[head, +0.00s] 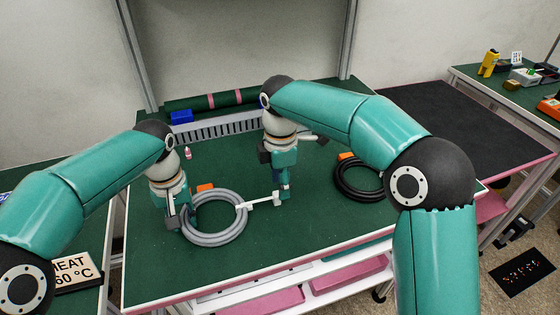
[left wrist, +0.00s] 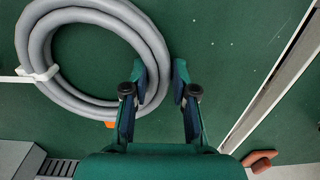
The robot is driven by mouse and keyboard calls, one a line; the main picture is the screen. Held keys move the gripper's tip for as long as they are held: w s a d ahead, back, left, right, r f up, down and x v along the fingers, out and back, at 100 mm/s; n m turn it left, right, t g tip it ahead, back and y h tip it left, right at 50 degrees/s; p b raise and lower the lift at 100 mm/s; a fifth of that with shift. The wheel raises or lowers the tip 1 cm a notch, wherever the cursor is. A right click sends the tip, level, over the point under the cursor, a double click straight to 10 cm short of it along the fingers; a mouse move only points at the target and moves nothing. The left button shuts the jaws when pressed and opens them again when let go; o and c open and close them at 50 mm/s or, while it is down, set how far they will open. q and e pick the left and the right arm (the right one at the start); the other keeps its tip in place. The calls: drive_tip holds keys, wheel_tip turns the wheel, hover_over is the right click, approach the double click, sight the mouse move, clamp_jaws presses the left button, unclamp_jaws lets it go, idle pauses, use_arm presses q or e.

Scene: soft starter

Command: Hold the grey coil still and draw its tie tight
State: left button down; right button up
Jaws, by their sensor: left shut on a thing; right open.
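The grey coil (head: 216,238) lies flat on the green bench top. A white tie (head: 262,203) wraps the coil's right side, and its tail sticks out to the right; the tie also shows in the left wrist view (left wrist: 40,75). My left gripper (head: 178,218) is shut on the coil's left side; in the left wrist view its fingers (left wrist: 158,88) straddle the coil's tube (left wrist: 152,48). My right gripper (head: 282,195) is open, pointing down at the free end of the tie tail. Whether that end lies between its fingers is hard to tell.
A black coil (head: 345,192) with an orange tag lies to the right. An orange piece (head: 205,187) sits behind the grey coil. A slotted grey rail (head: 215,129), a blue box (head: 181,117) and a small pink-capped item (head: 187,153) are further back. The bench front is clear.

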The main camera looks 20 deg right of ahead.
wheel_tip(320, 180, up, 8)
drive_tip(key=shift+f, duration=0.1)
idle(0.4)
use_arm(q)
drive_tip(key=c, duration=0.8)
unclamp_jaws()
drive_tip(key=shift+c, duration=0.2)
